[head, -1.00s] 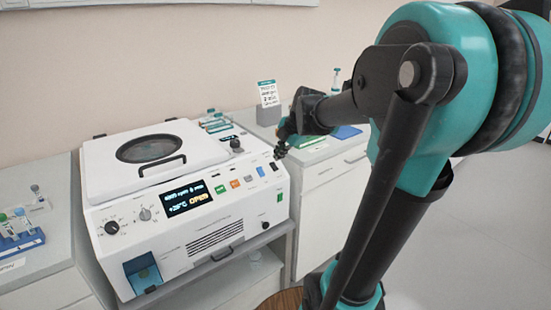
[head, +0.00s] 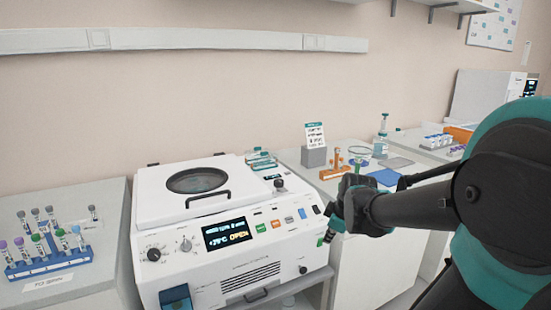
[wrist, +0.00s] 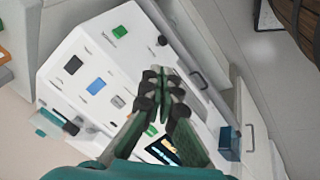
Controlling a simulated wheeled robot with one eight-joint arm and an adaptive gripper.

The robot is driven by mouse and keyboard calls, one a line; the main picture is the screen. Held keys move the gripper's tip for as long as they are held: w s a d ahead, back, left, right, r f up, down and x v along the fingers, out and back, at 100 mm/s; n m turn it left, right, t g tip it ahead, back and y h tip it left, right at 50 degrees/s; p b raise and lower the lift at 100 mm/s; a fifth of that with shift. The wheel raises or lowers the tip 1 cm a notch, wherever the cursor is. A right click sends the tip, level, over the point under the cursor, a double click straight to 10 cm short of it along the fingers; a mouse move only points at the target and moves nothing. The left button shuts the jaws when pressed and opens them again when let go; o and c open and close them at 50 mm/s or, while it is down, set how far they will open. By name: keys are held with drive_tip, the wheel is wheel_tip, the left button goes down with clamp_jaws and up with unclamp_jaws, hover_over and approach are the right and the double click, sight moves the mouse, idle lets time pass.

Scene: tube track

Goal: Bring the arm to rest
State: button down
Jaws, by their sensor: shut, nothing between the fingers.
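My gripper (head: 331,232) is in front of the right end of the centrifuge's front panel in the head view. In the wrist view my gripper (wrist: 165,72) shows its fingers together with nothing between them. The white centrifuge (head: 150,215) stands on the bench with its lid down, and its display (head: 227,234) reads "OPEN". The wrist view also shows the centrifuge panel (wrist: 95,60), with its buttons behind the fingers. I cannot tell how far the fingers are from the panel.
A blue rack (head: 48,262) of capped tubes stands on the left bench. An orange rack (head: 335,172), a bottle (head: 381,140) and a small sign block (head: 314,157) stand on the right bench. A wall rail (head: 200,39) runs above.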

drive_tip(key=s+d+f+m+h, duration=0.1)
drive_tip(key=s+f+m, duration=0.8)
drive_tip(key=s+m, duration=0.3)
drive_tip(key=shift+d+f+m+g+h, duration=0.25)
drive_tip(key=shift+d+m+g+h, duration=0.05)
drive_tip(key=shift+d+m+g, duration=0.1)
